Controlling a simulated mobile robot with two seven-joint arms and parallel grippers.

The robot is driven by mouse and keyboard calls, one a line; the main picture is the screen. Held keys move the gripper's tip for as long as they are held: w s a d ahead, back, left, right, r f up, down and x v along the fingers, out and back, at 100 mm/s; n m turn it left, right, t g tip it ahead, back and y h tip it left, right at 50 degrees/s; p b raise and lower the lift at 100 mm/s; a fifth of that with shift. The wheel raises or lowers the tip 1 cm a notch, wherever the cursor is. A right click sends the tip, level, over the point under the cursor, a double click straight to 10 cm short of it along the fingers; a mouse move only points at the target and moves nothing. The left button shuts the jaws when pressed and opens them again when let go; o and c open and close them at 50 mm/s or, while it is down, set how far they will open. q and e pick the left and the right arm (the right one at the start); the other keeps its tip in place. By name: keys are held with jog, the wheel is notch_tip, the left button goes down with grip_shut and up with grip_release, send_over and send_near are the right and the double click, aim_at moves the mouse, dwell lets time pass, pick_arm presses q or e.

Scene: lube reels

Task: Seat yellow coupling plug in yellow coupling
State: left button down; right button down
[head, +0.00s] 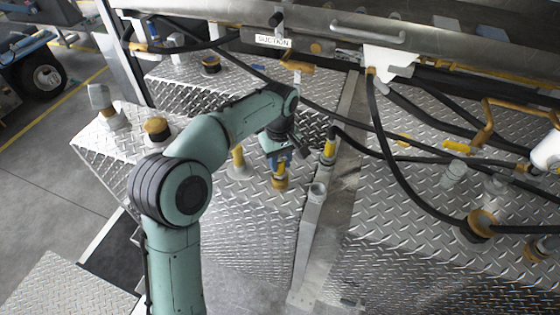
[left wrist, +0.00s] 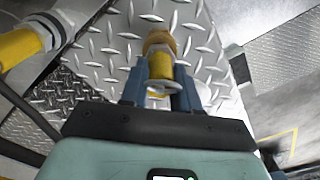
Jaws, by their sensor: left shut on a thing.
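My left gripper (head: 278,160) reaches down over the tread-plate deck, and its blue fingers are shut on a yellow plug-like piece (head: 281,171) with a brass-coloured end. In the left wrist view, the fingers (left wrist: 160,95) close on both sides of this yellow piece (left wrist: 160,66), whose brass end points away from me. A yellow hose end (head: 329,148) on a black hose is just right of the gripper. It also shows in the left wrist view (left wrist: 20,46), with a silver collar, apart from the held piece. I cannot tell whether the held piece touches the deck. My right gripper is out of view.
A yellow post (head: 238,161) is close on the left. Brass-capped fittings (head: 157,129) stand further left. Black hoses (head: 385,152) cross the deck on the right. The front deck is clear.

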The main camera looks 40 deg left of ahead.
pick_arm(q)
jog(key=shift+f, duration=0.15)
jog(key=c, duration=0.8)
grip_release()
notch_tip(320, 180, up, 12)
jog(key=p, duration=0.3)
jog(key=shift+r, duration=0.2)
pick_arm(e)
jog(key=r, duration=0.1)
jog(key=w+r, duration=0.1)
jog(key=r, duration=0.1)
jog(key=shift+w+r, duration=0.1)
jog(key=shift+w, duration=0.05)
